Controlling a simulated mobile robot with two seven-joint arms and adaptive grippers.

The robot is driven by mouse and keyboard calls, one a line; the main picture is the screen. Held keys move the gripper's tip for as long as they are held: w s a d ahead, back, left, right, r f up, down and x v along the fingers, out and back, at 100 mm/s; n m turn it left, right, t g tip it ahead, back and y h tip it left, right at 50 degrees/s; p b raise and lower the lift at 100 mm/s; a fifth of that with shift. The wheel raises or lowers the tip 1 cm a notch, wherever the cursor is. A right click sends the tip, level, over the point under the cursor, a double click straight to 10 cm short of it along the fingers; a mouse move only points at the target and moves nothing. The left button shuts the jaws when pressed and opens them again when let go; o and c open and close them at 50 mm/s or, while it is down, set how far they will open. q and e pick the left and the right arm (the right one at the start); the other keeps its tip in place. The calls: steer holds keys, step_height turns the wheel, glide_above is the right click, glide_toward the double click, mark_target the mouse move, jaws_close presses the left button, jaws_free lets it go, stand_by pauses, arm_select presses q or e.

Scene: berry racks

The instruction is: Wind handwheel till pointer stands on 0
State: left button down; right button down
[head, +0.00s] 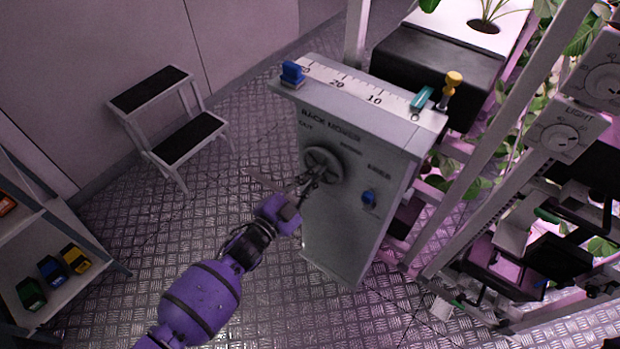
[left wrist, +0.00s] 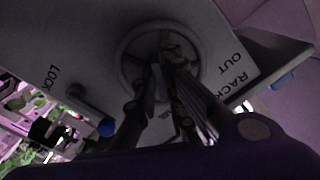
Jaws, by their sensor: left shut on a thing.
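The grey rack-mover cabinet (head: 345,235) stands in the middle of the head view. Its handwheel (head: 323,163) is a grey spoked wheel on the front face; it also shows in the left wrist view (left wrist: 122,50). My left gripper (head: 308,183) is shut on the handwheel, near its middle; the fingers hide part of it. A white scale (head: 355,93) runs along the cabinet top, with 20, 10 and 0 readable. A teal pointer-like piece (head: 421,98) sits close to the 0 end. A blue block (head: 292,73) sits at the other end. My right gripper is out of view.
A blue lock knob (head: 369,198) is right of the wheel. A yellow-topped peg (head: 452,82) stands by the 0 end. Plant racks (head: 470,190) crowd the right. A step stool (head: 150,100) and shelf (head: 70,275) stand left, with clear floor between.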

arm_select(q)
steer(key=c, duration=1.8)
jaws_free()
steer(key=shift+c, duration=0.2)
steer(key=v, duration=1.2)
